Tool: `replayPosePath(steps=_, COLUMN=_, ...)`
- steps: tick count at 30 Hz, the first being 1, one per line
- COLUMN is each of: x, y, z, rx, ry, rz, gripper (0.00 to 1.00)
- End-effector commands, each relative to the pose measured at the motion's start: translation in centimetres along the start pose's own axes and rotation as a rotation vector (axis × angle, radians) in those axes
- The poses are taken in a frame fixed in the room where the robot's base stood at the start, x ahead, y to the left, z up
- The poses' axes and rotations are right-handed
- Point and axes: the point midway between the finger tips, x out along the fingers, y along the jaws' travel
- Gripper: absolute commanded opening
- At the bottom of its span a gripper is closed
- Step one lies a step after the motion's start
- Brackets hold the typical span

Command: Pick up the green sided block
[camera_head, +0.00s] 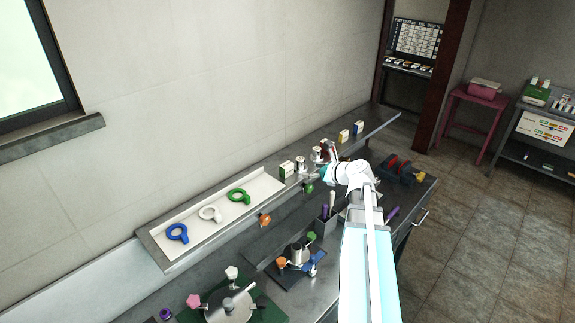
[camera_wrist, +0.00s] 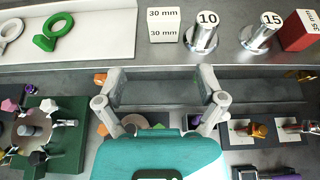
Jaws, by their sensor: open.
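A small white block (camera_head: 286,169) with a greenish side stands on the raised shelf along the wall. It looks like the block marked "30 mm" (camera_wrist: 164,26) at the top of the wrist view, where its white faces show and no green side is clear. My gripper (camera_wrist: 161,88) is open and empty, its two fingers spread wide. In the wrist view the block lies beyond the fingertips, apart from them. In the head view my gripper (camera_head: 328,160) is right of the block, partly hidden by my arm.
Metal cylinders marked 10 (camera_wrist: 204,38) and 15 (camera_wrist: 262,32) and a red 35 mm block (camera_wrist: 300,30) stand right of the block. A white tray (camera_head: 178,211) with ring-shaped handles lies left. Below, the bench holds a green-based fixture (camera_wrist: 66,140) and other small fixtures.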

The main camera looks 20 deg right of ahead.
Motion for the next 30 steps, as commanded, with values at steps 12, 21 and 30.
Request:
replayPosePath(steps=12, x=-0.5, y=-0.7, z=-0.1, rx=0.022, ry=-0.007, rz=-0.015, gripper=0.89)
replayPosePath(steps=21, x=1.8, y=-0.9, z=-0.3, rx=0.02, ry=-0.006, rz=-0.015, gripper=0.89)
replayPosePath(steps=30, x=6.2, y=-1.1, z=-0.3, rx=0.021, ry=-0.006, rz=-0.015, gripper=0.89)
